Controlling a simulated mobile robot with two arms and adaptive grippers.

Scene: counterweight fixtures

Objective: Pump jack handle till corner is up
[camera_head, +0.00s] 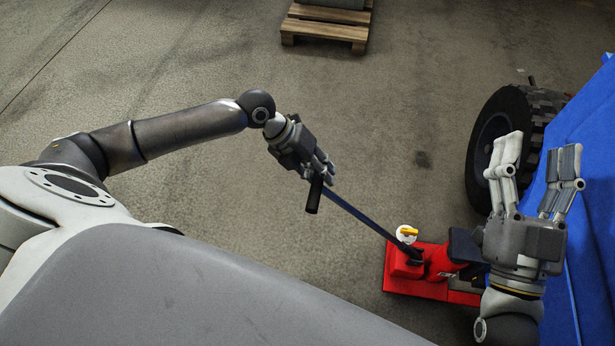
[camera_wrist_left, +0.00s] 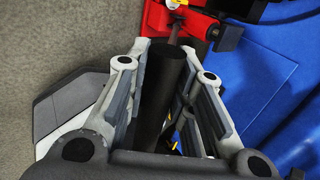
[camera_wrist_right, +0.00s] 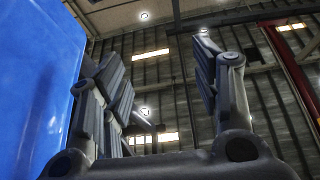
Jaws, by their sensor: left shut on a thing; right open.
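A red floor jack (camera_head: 430,268) sits on the concrete floor beside the blue vehicle body; part of it also shows at the top of the left wrist view (camera_wrist_left: 200,22). Its long dark handle (camera_head: 358,215) slopes up to the left and ends in a black grip (camera_head: 314,195). My left gripper (camera_head: 325,172) is shut on the black grip, which lies between its fingers in the left wrist view (camera_wrist_left: 165,95). My right gripper (camera_head: 535,160) is open and empty, fingers pointing up, beside the blue body. It partly covers the right part of the jack.
The blue vehicle body (camera_head: 580,190) fills the right side, with a black knobbly tyre (camera_head: 515,112) near the jack. A wooden pallet (camera_head: 325,28) lies at the back with a grey object on it. The floor left of the jack is clear.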

